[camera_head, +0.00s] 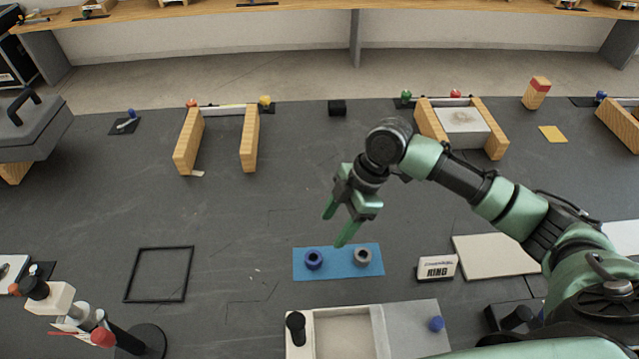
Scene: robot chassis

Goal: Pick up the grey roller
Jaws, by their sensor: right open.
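The grey roller (362,256) is a short ring-shaped piece with a dark hole. It stands on the right part of a blue mat (338,275). My left gripper is not in view.
A white box marked KING (437,268) and a cream panel (490,256) lie right of the mat. An open tray (342,333) with a black knob (296,328) is in front. A black square frame (159,274) lies left. The dark table between is mostly clear.

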